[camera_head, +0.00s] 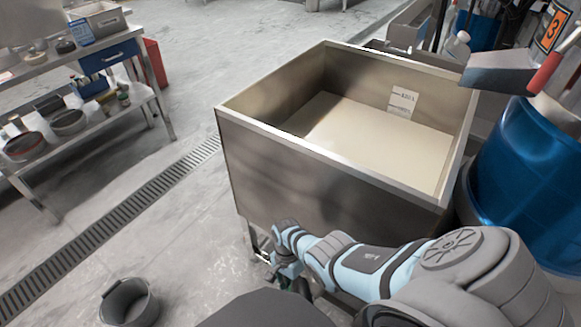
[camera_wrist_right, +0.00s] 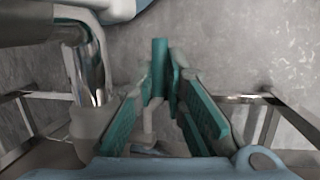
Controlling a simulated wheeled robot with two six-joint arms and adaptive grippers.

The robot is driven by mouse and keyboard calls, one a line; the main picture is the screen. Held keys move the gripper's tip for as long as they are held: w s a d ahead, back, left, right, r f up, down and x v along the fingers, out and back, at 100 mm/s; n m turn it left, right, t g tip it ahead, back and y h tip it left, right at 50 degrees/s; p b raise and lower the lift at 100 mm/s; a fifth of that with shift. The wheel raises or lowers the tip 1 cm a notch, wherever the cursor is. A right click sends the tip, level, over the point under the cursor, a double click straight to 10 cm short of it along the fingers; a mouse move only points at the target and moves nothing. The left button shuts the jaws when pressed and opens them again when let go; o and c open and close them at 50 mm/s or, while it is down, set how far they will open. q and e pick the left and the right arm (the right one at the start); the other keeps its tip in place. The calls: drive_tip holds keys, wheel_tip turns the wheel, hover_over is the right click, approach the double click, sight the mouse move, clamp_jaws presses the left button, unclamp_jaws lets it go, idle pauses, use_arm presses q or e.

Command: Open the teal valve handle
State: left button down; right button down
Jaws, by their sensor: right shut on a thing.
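The teal valve handle (camera_wrist_right: 160,62) stands upright between the fingertips of my right gripper (camera_wrist_right: 163,95) in the right wrist view. The gripper is shut on it, with a textured teal finger on either side. A pale valve stem (camera_wrist_right: 149,122) shows below the handle, between the fingers. In the head view my right gripper (camera_head: 286,268) is low, under the front of the large steel tank (camera_head: 320,165). There the handle is too small and covered to make out. My left gripper is not in view.
A shiny metal pipe (camera_wrist_right: 88,65) runs close to the left of the gripper, and frame bars (camera_wrist_right: 270,105) stand around it. A grey bucket (camera_head: 130,302) is on the floor at front left. A blue drum (camera_head: 525,165) stands right of the tank. The left floor is mostly clear.

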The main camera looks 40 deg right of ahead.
drive_tip(key=shift+w+d+y+b, duration=0.15)
drive_tip(key=shift+w+y+b, duration=0.1)
drive_tip(key=shift+y+b, duration=0.5)
drive_tip(key=shift+r+g+y+b, duration=0.3)
drive_tip(key=shift+r+y+b, duration=0.05)
drive_tip(key=shift+r+b, duration=0.05)
drive_tip(key=shift+r, duration=0.3)
drive_tip(key=c, duration=1.6)
unclamp_jaws()
drive_tip(key=shift+c, duration=0.2)
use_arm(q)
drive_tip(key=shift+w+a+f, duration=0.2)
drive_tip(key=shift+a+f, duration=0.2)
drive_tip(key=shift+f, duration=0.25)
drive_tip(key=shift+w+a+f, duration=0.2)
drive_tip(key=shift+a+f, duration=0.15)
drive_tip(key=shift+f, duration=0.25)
